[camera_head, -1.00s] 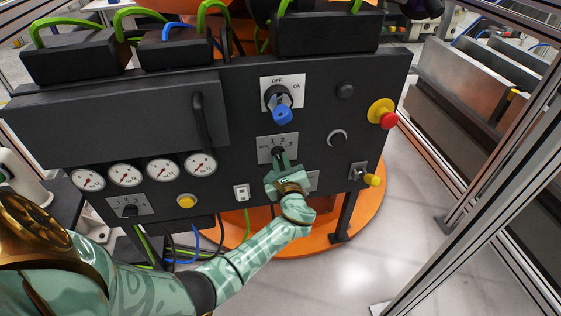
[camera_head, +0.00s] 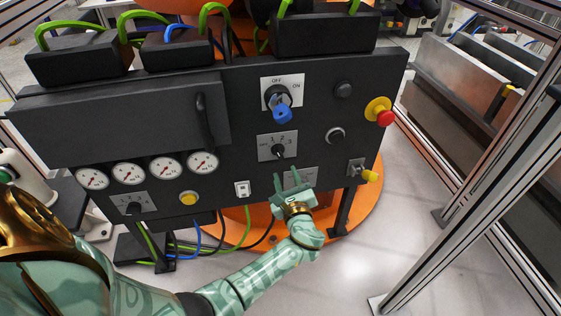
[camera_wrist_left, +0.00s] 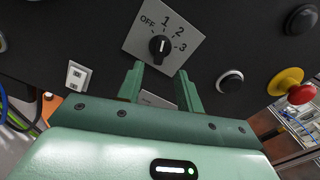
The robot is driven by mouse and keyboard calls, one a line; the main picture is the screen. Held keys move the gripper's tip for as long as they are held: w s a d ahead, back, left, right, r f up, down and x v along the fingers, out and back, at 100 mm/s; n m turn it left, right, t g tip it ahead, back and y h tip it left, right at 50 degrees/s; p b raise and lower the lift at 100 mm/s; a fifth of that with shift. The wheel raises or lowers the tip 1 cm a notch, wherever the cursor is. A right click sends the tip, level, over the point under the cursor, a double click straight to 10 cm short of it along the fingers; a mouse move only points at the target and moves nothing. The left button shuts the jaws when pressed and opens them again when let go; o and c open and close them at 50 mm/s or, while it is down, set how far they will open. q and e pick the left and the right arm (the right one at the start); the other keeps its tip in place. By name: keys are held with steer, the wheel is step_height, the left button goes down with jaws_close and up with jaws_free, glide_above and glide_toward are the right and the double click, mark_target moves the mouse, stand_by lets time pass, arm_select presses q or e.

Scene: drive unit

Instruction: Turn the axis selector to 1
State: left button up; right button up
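A selector plate marked OFF, 1, 2 and 3 (camera_head: 269,148) is on the dark panel, with a small black knob (camera_head: 279,150) at its centre. In the left wrist view the knob (camera_wrist_left: 159,48) has a white mark that points up, toward the 1. My left gripper (camera_head: 287,176) is below the knob, apart from it and in front of the panel. In the left wrist view its two fingers (camera_wrist_left: 160,80) are spread with nothing between them. My right gripper does not show.
A similar numbered selector (camera_head: 129,204) is at the panel's lower left. A blue-handled OFF/ON switch (camera_head: 281,110) is above. A white rocker switch (camera_head: 242,189) is left of my gripper.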

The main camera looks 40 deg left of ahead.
arm_select(q)
steer(key=p+v, duration=0.1)
steer(key=v, duration=0.8)
steer(key=shift+d, duration=0.1)
